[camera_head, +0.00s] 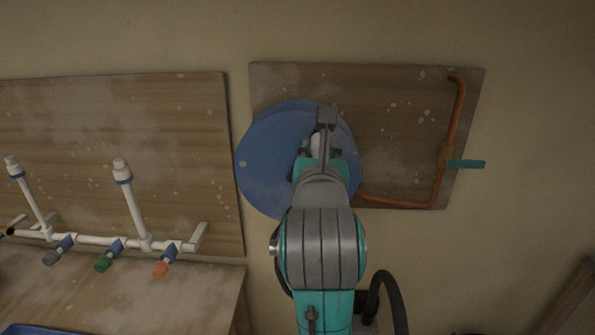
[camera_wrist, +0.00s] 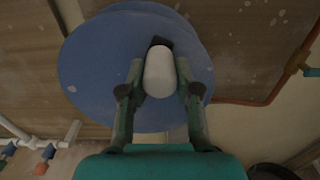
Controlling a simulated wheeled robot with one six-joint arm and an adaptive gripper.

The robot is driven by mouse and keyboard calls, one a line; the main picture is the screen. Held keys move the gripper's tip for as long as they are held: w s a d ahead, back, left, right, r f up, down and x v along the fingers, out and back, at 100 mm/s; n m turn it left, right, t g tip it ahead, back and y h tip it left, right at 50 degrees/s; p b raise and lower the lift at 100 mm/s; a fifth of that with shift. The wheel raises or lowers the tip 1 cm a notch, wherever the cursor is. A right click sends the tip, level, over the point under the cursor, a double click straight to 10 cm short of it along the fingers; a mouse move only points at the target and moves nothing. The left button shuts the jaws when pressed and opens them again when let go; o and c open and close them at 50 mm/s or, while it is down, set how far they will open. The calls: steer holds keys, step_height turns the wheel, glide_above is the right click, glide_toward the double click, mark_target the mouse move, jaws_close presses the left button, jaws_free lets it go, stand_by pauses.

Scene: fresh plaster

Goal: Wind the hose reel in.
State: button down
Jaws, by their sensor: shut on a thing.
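The hose reel (camera_head: 262,165) is a round blue disc on a wooden board on the wall. In the wrist view the blue reel (camera_wrist: 90,75) fills the upper middle. A pale rounded crank handle (camera_wrist: 160,72) stands out from the reel near its right side. My gripper (camera_wrist: 160,85) has its two fingers on either side of the handle, shut on it. In the head view my gripper (camera_head: 318,148) is in front of the reel's right part and my arm hides much of the handle and the reel's lower right. I cannot make out the hose itself.
The reel's board (camera_head: 400,120) carries a copper pipe (camera_head: 440,180) with a teal lever (camera_head: 466,164) to the right. At left, white pipes (camera_head: 135,205) with coloured valves stand before another board (camera_head: 120,130), above a wooden bench (camera_head: 200,300). The wall at far right is bare.

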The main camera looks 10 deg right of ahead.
steer(key=shift+s+d+f, duration=0.2)
steer(key=shift+d+f, duration=0.65)
steer(key=shift+d, duration=0.05)
steer(key=shift+s+d+f, duration=0.15)
steer(key=shift+d+f, duration=0.7)
steer(key=shift+s+d+f, duration=0.1)
steer(key=shift+d+f, duration=0.15)
steer(key=shift+f, duration=0.5)
steer(key=shift+d+f, duration=0.25)
steer(key=shift+f, duration=0.55)
steer(key=shift+s+d+f, duration=0.1)
steer(key=shift+d+f, duration=0.15)
steer(key=shift+f, duration=0.5)
steer(key=f, duration=0.2)
steer(key=a+f, duration=0.1)
steer(key=f, duration=0.1)
steer(key=shift+w+f, duration=0.15)
steer(key=shift+f, duration=0.2)
